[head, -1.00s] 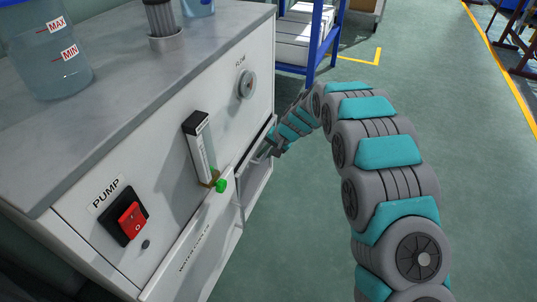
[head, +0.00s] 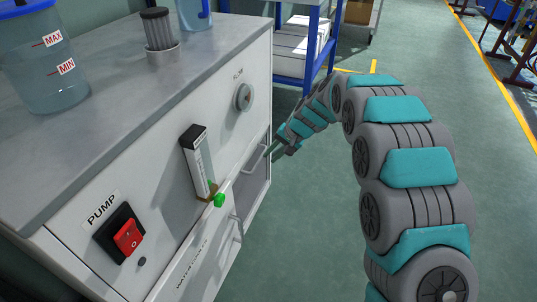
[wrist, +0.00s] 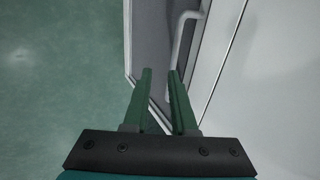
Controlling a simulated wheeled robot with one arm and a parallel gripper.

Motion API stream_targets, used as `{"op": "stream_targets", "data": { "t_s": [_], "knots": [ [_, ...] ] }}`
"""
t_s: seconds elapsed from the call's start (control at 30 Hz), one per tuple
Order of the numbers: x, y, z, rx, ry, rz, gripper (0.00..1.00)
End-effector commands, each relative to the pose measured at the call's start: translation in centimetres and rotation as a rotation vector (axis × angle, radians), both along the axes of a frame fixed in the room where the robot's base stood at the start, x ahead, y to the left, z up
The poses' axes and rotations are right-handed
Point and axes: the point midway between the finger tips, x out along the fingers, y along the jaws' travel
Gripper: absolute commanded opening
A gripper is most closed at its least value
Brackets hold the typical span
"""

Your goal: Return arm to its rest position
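My gripper (head: 273,149) is at the end of my grey and teal arm, by the far front corner of the white cabinet (head: 85,235). In the wrist view my gripper (wrist: 159,72) has its two green fingers apart, with nothing held between the tips. Past the fingertips are a dark grey opening or panel and a pale bar handle (wrist: 183,30). Whether a finger touches the cabinet is not clear. The arm arches from the lower right toward the cabinet.
The cabinet front carries a red pump switch (head: 127,236), a flow meter (head: 198,165) with a green knob (head: 219,200), and a round flow dial (head: 243,96). A water jar (head: 45,75) stands on top. A blue rack (head: 312,50) stands behind.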

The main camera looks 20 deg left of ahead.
Motion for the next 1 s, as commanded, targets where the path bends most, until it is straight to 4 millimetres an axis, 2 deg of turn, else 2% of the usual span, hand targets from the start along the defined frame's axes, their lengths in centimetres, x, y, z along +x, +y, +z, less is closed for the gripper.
{"op": "stream_targets", "data": {
  "t_s": [0.27, 0.37, 0.43, 0.67, 1.0],
  "knots": [
    [-0.2, -0.1, -0.3, -0.004, 0.006, 0.001, 0.25],
    [-0.6, -1.0, 0.2, -0.013, 0.007, 0.003, 0.25],
    [-1.3, -2.2, 1.0, -0.027, 0.009, 0.005, 0.25],
    [-5.5, -9.1, 5.4, -0.105, 0.013, 0.019, 0.25],
    [-14.7, -19.3, 10.2, -0.233, 0.041, 0.037, 0.25]
  ]
}}
